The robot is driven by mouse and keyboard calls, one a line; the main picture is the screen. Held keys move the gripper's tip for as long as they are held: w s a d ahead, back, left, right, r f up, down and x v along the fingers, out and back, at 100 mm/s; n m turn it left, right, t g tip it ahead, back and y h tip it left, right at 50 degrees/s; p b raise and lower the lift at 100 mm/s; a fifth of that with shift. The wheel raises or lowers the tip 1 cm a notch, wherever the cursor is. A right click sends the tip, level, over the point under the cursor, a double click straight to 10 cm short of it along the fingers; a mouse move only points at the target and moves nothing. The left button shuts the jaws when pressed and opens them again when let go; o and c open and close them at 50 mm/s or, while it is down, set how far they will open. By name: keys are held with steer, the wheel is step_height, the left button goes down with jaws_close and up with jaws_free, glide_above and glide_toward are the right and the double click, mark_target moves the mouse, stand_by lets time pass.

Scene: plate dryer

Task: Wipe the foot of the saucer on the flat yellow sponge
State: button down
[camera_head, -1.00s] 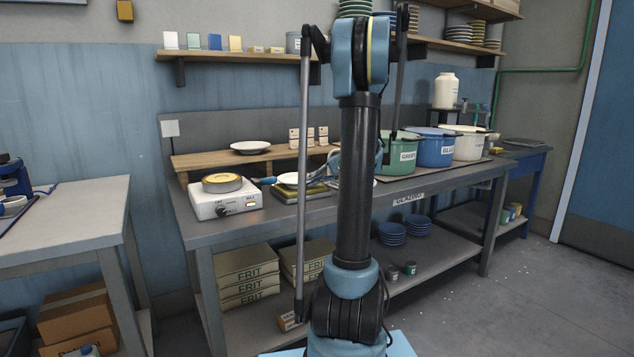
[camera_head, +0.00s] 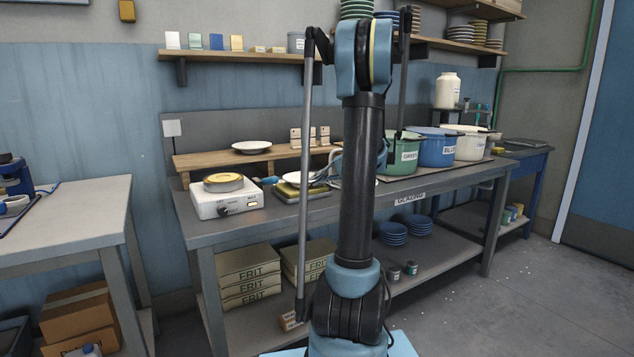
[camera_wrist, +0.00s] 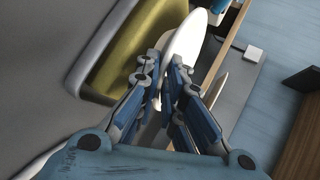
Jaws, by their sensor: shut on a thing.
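The white saucer (camera_wrist: 184,45) is tilted nearly on edge in the wrist view. My gripper (camera_wrist: 168,75) is shut on it, with a blue-and-grey finger on either side. The flat yellow sponge (camera_wrist: 128,48) lies in a grey tray just left of the saucer. The saucer's near face overlaps the sponge's edge in this view; I cannot tell whether they touch. In the head view the sponge (camera_head: 303,191) is on the workbench right of the hot plate.
A hot plate (camera_head: 226,197) with a yellow-topped pan stands left of the sponge. Behind is a wooden riser (camera_head: 222,160) bearing a white plate (camera_head: 252,147) and small tiles. Green (camera_head: 402,158), blue (camera_head: 437,150) and cream pots stand to the right.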

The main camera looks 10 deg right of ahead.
steer(key=shift+r, duration=0.1)
steer(key=shift+r, duration=2.95)
